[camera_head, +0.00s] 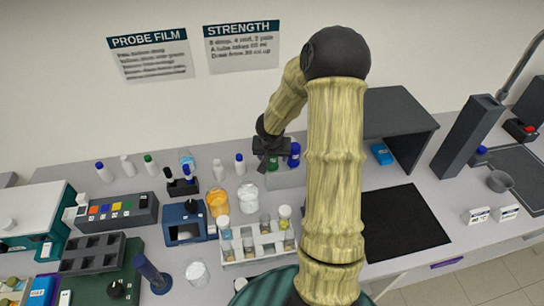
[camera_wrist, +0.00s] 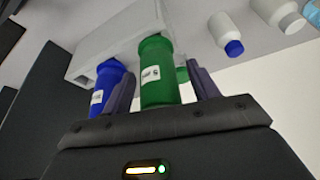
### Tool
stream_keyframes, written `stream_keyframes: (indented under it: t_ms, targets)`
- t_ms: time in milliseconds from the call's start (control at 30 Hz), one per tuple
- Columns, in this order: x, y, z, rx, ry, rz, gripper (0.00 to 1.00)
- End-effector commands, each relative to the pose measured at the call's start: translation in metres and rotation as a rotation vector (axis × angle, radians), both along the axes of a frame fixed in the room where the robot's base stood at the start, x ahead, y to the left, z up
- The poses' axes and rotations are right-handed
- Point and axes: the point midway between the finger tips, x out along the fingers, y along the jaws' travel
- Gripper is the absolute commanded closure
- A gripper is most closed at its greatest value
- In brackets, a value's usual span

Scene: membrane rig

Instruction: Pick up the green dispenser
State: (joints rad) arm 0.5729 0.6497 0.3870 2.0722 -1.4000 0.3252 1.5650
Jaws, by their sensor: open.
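The green dispenser (camera_wrist: 157,75) is a green cylinder with a small white label. In the wrist view it stands between the two open fingers of my gripper (camera_wrist: 162,92), with a finger on each side. I cannot tell whether either finger touches it. In the head view the green dispenser (camera_head: 272,163) shows only in part below my gripper (camera_head: 270,150), beside a blue dispenser (camera_head: 294,155). The blue dispenser (camera_wrist: 106,88) is just left of the left finger in the wrist view. Both stand at a pale grey holder (camera_wrist: 118,42).
White bottles with coloured caps (camera_head: 219,170) stand left of the holder. Beakers with orange (camera_head: 218,202) and white contents and a tube rack (camera_head: 258,242) are in front. A dark grey shelf (camera_head: 402,115) stands to the right. A black mat (camera_head: 405,220) lies clear.

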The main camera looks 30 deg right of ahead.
Motion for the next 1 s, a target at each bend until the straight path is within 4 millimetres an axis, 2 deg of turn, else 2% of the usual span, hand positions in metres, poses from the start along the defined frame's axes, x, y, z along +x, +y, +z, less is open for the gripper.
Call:
stream_keyframes:
  t_ms: [400, 600, 1000]
  targets:
    - [-0.0001, 0.0003, 0.0005, 0.0, 0.0, 0.001, 0.42]
    - [0.0, 0.0004, 0.0005, 0.0, 0.0, 0.001, 0.82]
    - [0.0003, 0.0003, 0.0051, -0.001, -0.002, 0.001, 0.83]
